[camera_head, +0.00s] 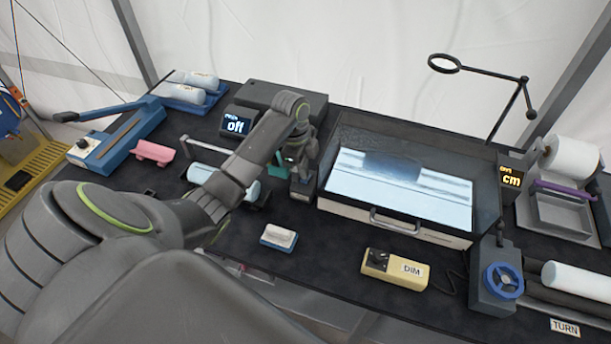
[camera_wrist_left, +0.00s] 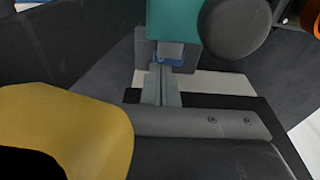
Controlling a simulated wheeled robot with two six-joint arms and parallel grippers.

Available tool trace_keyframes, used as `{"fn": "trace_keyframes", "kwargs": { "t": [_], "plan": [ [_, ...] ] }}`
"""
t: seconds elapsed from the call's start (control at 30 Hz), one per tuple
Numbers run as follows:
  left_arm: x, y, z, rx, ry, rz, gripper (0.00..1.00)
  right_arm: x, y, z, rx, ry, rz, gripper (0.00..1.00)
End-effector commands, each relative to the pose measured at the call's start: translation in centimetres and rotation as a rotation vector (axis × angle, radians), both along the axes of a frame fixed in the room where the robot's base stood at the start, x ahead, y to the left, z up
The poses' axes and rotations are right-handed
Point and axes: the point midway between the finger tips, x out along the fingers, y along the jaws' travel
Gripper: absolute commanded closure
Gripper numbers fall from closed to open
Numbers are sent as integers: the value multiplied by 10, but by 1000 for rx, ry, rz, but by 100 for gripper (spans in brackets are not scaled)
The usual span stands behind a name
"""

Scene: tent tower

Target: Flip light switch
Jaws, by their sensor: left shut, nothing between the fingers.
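My left gripper (camera_head: 301,172) reaches over the table to the left side of the lit light box (camera_head: 400,190). Its fingers are shut and empty, and they also show in the left wrist view (camera_wrist_left: 161,75). Their tips are right at a small grey box with a blue part (camera_wrist_left: 168,58); I cannot tell whether they touch. In the head view this grey box (camera_head: 302,188) stands beside the light box, partly hidden by the gripper. It may be the light switch, but its lever position is unclear. A teal block (camera_wrist_left: 172,18) is just beyond the fingertips. My right gripper is not in view.
A yellow DIM box (camera_head: 410,270) and a small white block on a blue base (camera_head: 279,237) lie in front. A crank with a blue wheel (camera_head: 503,281) is at right. Dark table shows between them.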

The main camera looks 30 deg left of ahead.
Motion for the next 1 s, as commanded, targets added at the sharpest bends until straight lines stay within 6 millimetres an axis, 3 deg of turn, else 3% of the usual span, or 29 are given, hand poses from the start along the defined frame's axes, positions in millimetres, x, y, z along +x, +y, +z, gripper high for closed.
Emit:
{"fn": "trace_keyframes", "kwargs": {
  "t": [1.0],
  "plan": [
    [0,0,-9,0,0,0,100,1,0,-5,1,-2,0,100]
  ]
}}
